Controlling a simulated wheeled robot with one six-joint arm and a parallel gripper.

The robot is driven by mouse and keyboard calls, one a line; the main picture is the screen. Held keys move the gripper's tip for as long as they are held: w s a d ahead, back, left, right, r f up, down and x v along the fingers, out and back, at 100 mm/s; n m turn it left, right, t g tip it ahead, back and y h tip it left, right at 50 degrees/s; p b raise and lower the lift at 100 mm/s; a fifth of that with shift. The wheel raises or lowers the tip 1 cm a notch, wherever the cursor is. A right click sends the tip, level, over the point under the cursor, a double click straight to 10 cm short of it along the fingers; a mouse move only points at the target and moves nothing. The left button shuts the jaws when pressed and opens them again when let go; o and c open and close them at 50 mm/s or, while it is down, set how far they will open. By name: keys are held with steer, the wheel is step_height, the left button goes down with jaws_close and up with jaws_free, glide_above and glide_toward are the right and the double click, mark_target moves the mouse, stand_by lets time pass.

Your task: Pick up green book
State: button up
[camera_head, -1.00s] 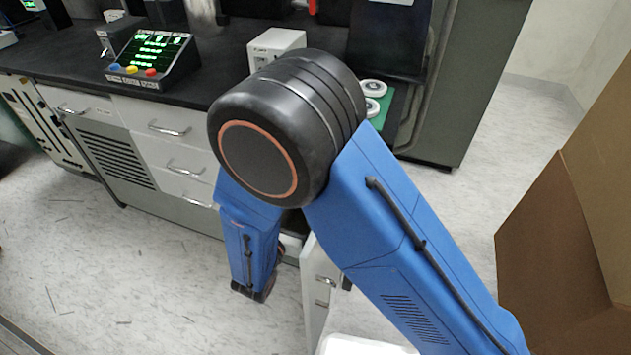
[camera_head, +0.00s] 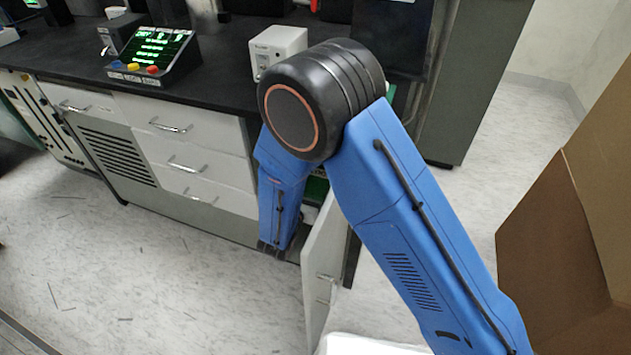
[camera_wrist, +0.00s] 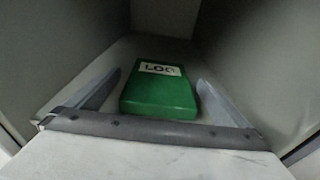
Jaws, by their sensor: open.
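The green book (camera_wrist: 158,97) lies flat inside a cabinet in the wrist view, with a white label reading "LOG" on its far part. My gripper (camera_wrist: 160,78) is open, with one grey finger to the left of the book and one to the right. The book sits between the fingers, and I see a gap on both sides. In the head view my blue arm hides the gripper. A small green patch shows beside the arm there; I cannot tell whether it is the book.
Cabinet walls (camera_wrist: 255,50) stand close on both sides in the wrist view. In the head view an open cabinet door (camera_head: 322,265) stands right of my forearm. A black counter (camera_head: 210,90) runs above it, with a white box (camera_head: 278,48). A brown carton (camera_head: 555,240) is at right.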

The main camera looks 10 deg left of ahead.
mark_target(315, 178)
steer(key=x, duration=0.3)
steer(key=shift+w, duration=0.4)
steer(key=c, duration=1.3)
